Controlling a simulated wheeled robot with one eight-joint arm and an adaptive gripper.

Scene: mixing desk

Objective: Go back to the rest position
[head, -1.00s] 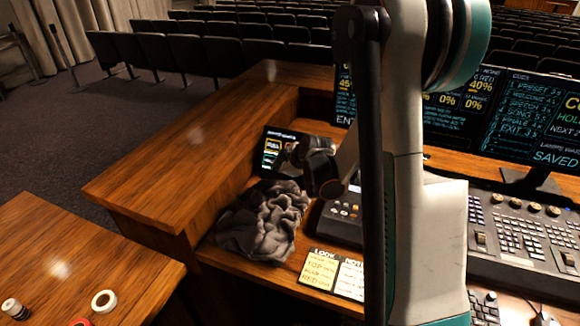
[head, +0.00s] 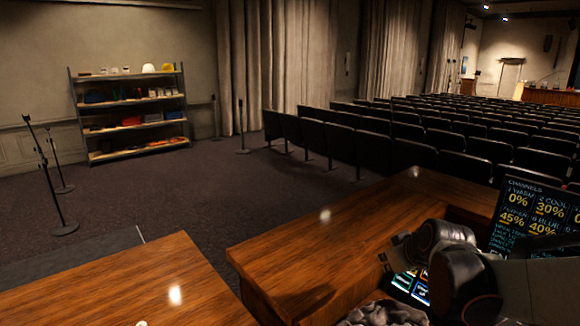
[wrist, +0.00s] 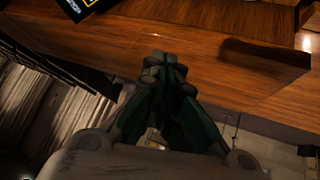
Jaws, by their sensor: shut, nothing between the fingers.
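My gripper (wrist: 165,72) shows in the wrist view with its fingers together and nothing between them. It is above or in front of the wooden desk edge, apart from any object that I can make out. In the head view my arm reaches in from the right, over the wooden mixing desk (head: 340,235). The fingertips are hard to make out there.
A crumpled grey cloth (head: 385,314) and a small lit screen (head: 412,287) lie below my arm. A large monitor (head: 530,215) stands close at the right. Another wooden table (head: 130,285) is at the left. Seat rows, microphone stands and a shelf (head: 130,118) stand beyond open carpet.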

